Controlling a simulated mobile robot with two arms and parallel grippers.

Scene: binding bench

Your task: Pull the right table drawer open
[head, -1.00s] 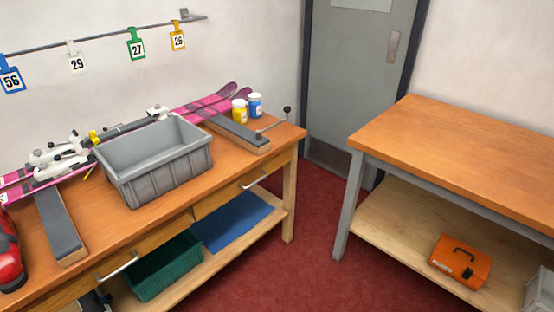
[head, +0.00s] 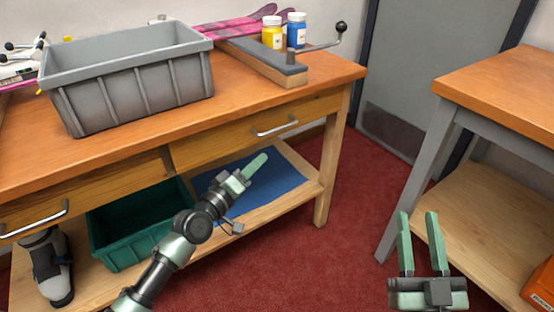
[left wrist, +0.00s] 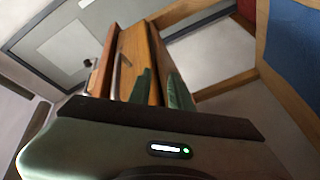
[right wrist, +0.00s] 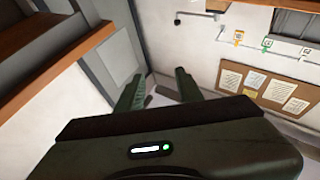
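The right table drawer (head: 215,149) is a wooden front under the bench top and looks shut, flush with the bench. Its silver bar handle (head: 275,128) is clear of any gripper. In the left wrist view, a wooden front (left wrist: 135,62) with a handle (left wrist: 124,62) shows beyond the fingers. My left gripper (head: 256,165) appears below the handle in the head view, pointing up and right, not touching it. Its two green fingers stand apart and empty in the left wrist view (left wrist: 160,88). My right gripper (head: 419,238) is open and empty, right of the bench.
A grey bin (head: 130,85), a yellow jar (head: 272,33) and a blue jar (head: 296,30) stand on the bench. The lower shelf holds a green crate (head: 110,256) and a blue mat (head: 285,175). A second table (head: 500,92) stands right, with red floor between.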

